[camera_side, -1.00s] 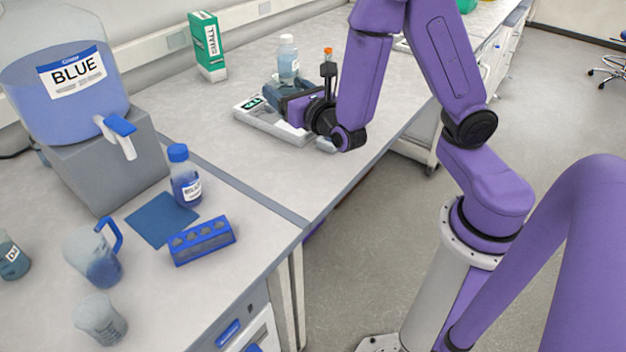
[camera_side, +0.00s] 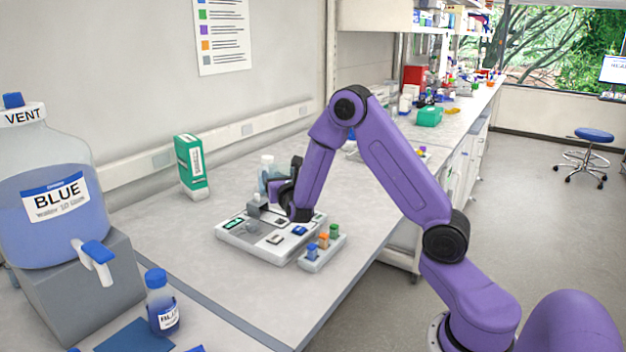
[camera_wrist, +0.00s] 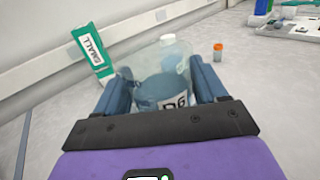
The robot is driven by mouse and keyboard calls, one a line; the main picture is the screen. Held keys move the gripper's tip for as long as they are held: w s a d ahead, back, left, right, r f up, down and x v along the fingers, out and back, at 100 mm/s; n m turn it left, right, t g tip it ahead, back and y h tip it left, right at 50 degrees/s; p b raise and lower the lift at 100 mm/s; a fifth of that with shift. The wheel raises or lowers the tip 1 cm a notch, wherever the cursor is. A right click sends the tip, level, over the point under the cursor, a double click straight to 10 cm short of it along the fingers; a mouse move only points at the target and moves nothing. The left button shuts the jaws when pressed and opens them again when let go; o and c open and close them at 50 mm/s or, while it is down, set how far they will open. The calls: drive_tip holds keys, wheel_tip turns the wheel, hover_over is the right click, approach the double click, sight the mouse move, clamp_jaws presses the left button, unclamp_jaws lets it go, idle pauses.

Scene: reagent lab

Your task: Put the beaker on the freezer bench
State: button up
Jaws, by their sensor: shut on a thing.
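My gripper (camera_wrist: 165,82) is shut on the beaker (camera_wrist: 153,92), with one blue finger on each side of it. The beaker is clear, holds blue liquid and carries a white label that seems to read "D6". In the side view my gripper (camera_side: 277,190) is over the back part of the balance, and it mostly hides the beaker. A clear bottle with a white cap (camera_wrist: 170,45) shows just beyond the beaker; it also shows behind my gripper in the side view (camera_side: 267,164). I cannot tell which surface is the freezer bench.
The balance (camera_side: 250,241) and a small rack of coloured caps (camera_side: 322,253) are on the bench. A green-and-white box (camera_side: 191,167) stands near the wall. A large blue carboy (camera_side: 50,215) and a blue-capped bottle (camera_side: 161,300) are at left. A green box (camera_side: 429,116) lies farther back.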

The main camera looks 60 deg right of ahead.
drive_tip(key=d+m+g+h, duration=0.3)
drive_tip(key=d+g, duration=0.1)
drive_tip(key=d, duration=1.7)
drive_tip(key=w+d+f, duration=0.2)
drive_tip(key=w, duration=0.1)
drive_tip(key=w+d+f, duration=0.3)
drive_tip(key=w, duration=0.1)
drive_tip(key=w+d+f, duration=0.2)
drive_tip(key=w+f, duration=0.1)
drive_tip(key=shift+w+d+f, duration=0.1)
drive_tip(key=shift+w+d, duration=0.25)
drive_tip(key=shift+d, duration=0.05)
drive_tip(key=shift+w+d+f, duration=0.2)
drive_tip(key=shift+w+f, duration=0.1)
drive_tip(key=shift+f, duration=1.65)
drive_tip(key=shift+f, duration=0.15)
drive_tip(key=o, duration=1.2)
